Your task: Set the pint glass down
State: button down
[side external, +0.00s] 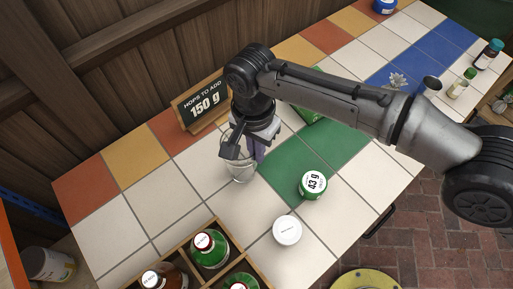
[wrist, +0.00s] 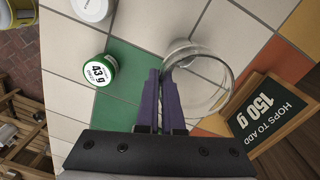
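The clear pint glass (side external: 241,170) is upright, at or just above the white tiles left of the green tiles; I cannot tell whether its base touches. In the wrist view the glass (wrist: 215,82) shows from above, with its round rim to the right of the fingers. My gripper (side external: 251,152) points down at the glass's rim. Its purple fingers (wrist: 161,78) are close together, with the near wall of the glass between their tips. The glass looks empty. Part of it is hidden behind my gripper in the side view.
A sign reading "HOPS TO ADD 150 g" (side external: 204,104) stands close behind the glass. A green-sided tub marked 43 g (side external: 312,185) and a white-lidded jar (side external: 287,230) stand to the right. A wooden crate of bottles (side external: 180,252) is in front. White tiles at left are clear.

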dwell(0.3)
jog(key=c, duration=1.1)
grip_release()
jog(key=shift+f, duration=0.1)
jog(key=shift+o, duration=0.2)
notch_tip(320, 180, up, 8)
jog(key=shift+a, duration=0.15)
jog(key=shift+w+f, duration=0.1)
